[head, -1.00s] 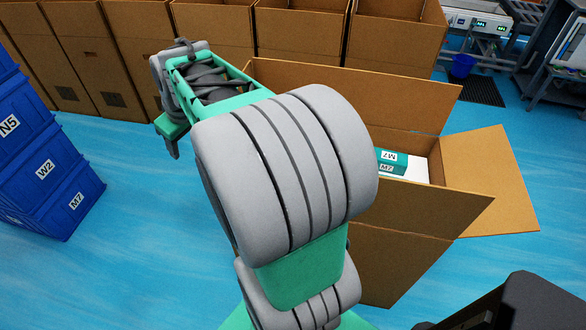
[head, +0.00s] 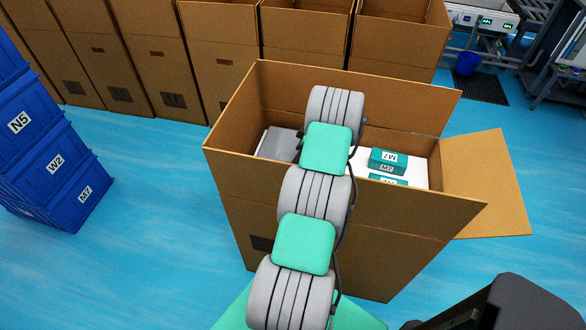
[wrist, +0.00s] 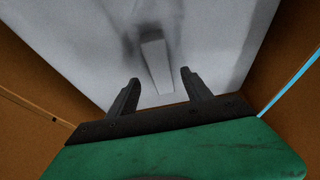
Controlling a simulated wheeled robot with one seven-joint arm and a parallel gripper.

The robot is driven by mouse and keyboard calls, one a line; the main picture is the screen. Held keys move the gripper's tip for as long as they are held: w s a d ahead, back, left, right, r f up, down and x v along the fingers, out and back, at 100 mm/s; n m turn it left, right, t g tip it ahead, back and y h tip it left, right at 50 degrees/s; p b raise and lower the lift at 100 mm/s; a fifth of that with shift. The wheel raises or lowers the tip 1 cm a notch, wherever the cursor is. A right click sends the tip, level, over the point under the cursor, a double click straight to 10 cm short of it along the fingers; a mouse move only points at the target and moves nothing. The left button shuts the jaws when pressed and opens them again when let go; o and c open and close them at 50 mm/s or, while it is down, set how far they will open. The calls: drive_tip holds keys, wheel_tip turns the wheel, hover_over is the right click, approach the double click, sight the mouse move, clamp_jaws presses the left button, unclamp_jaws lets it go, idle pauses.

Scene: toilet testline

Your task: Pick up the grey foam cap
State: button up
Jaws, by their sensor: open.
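The grey foam cap (head: 277,143) shows as a flat grey piece in the left part of the open cardboard box (head: 228,172), partly hidden by my arm. In the wrist view the cap (wrist: 85,40) fills most of the picture as a pale grey surface with a narrow raised grip (wrist: 156,62). My gripper (wrist: 160,77) is open over the cap, with one finger on each side of the raised grip and a gap on both sides. I cannot tell how far the fingertips are above the surface. In the head view my gripper is hidden behind my arm.
Green-and-white M7 cartons (head: 388,161) lie on a white surface in the right part of the box. The box walls stand close around my gripper. Blue crates (head: 55,160) are stacked at the left; more cardboard boxes (head: 220,50) line the back.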

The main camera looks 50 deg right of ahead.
drive_tip(key=x, duration=0.3)
drive_tip(key=shift+f+p, duration=0.35)
drive_tip(key=shift+a, duration=0.1)
clamp_jaws()
idle(0.9)
